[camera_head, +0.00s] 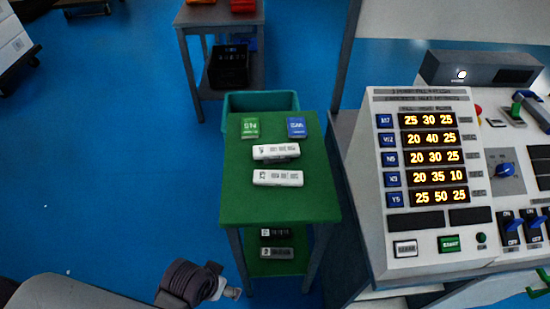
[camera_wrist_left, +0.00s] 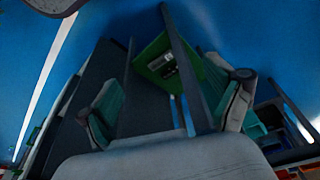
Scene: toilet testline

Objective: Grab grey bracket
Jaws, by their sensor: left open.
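A green-topped table (camera_head: 300,205) stands at centre in the head view. On its lower shelf lie a black bracket (camera_head: 276,233) and, nearer to me, a grey bracket (camera_head: 277,253). Two white brackets (camera_head: 276,151) (camera_head: 278,178) lie on the top. My left gripper (camera_head: 230,292) is low, left of the table's front leg and apart from the grey bracket. In the left wrist view its two fingers (camera_wrist_left: 170,105) are spread with nothing between them. Beyond them is a green shelf (camera_wrist_left: 155,50) with small dark and pale items, too small to tell apart. My right gripper is out of view.
A green block (camera_head: 250,128) and a blue block (camera_head: 296,128) sit at the table's far edge, with a teal bin (camera_head: 262,103) behind. The control console (camera_head: 430,180) stands close on the right. Table legs frame the lower shelf. Blue floor (camera_head: 110,180) on the left is clear.

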